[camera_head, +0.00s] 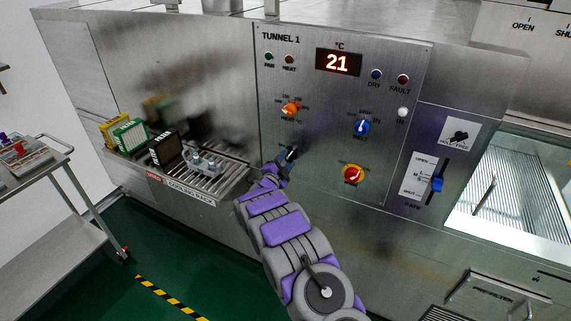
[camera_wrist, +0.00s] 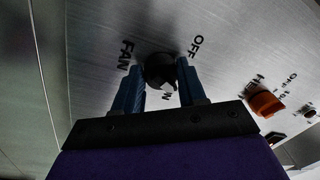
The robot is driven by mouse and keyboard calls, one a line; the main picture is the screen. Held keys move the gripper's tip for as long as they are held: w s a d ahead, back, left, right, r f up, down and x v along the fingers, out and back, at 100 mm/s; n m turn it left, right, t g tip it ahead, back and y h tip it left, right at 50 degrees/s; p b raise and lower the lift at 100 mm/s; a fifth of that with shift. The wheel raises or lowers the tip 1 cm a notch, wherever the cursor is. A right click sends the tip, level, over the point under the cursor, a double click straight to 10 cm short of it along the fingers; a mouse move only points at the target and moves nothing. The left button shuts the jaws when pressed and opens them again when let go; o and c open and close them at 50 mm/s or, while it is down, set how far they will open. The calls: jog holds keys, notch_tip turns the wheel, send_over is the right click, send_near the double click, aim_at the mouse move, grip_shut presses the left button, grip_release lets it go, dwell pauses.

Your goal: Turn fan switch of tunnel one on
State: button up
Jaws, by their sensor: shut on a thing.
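The Tunnel 1 panel (camera_head: 335,120) is a brushed metal face with knobs and a red display reading 21. The fan switch is a dark round knob (camera_wrist: 160,72) in the wrist view, with FAN, OFF and a partly hidden label around it. My gripper (camera_wrist: 158,85) has its two blue fingers on either side of this knob, shut on it. In the head view my gripper (camera_head: 288,156) is at the panel's lower left, and the knob is mostly hidden behind it. The small FAN lamp (camera_head: 269,56) looks dark green.
The cooling rack (camera_head: 205,175) with several boxes is left. A cart (camera_head: 40,165) stands further left.

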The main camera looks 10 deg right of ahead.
jog(key=shift+a+f+m+b, duration=0.1)
jog(key=shift+m+b, duration=1.1)
jog(key=shift+m, duration=1.2)
jog(key=o, duration=1.1)
jog(key=shift+c, duration=0.2)
jog(key=shift+s, duration=0.1)
jog(key=p+v, duration=0.2)
jog(key=v, duration=1.5)
jog(key=shift+a, duration=0.35)
